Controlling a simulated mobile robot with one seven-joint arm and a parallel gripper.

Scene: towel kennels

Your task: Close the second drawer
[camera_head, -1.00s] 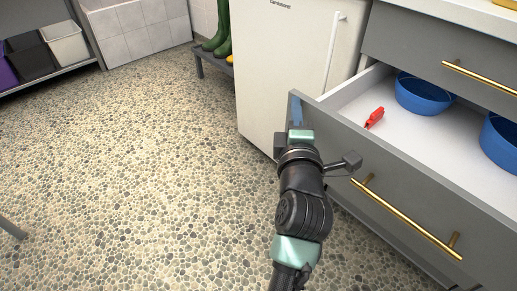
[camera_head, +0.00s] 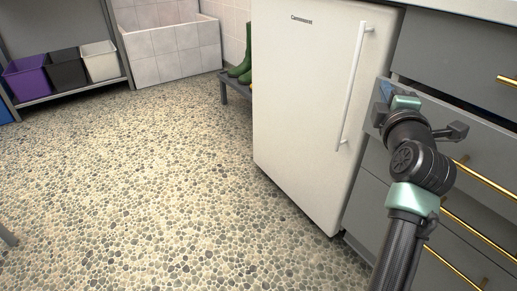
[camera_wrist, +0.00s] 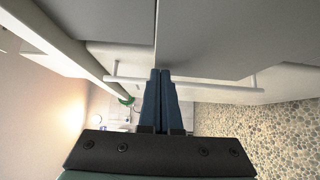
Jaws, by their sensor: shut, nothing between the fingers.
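The second drawer (camera_head: 479,141) has a grey front with a gold handle, partly hidden behind my arm. A narrow dark gap shows above its front, and the front stands slightly proud of the cabinet, so it looks nearly shut. Its inside is hidden. My gripper (camera_head: 384,95) is shut and empty at the upper left end of this front. Its dark blue fingers (camera_wrist: 161,73) show in the wrist view, pointing toward a grey panel (camera_wrist: 225,35). I cannot tell for sure whether the fingertips touch it.
A white fridge (camera_head: 305,100) with a long upright handle stands just left of the drawers. The top drawer (camera_head: 455,55) is shut above, and more drawers (camera_head: 378,205) lie below. Bins (camera_head: 65,72) stand on a shelf at the far left. The pebbled floor (camera_head: 170,180) is open.

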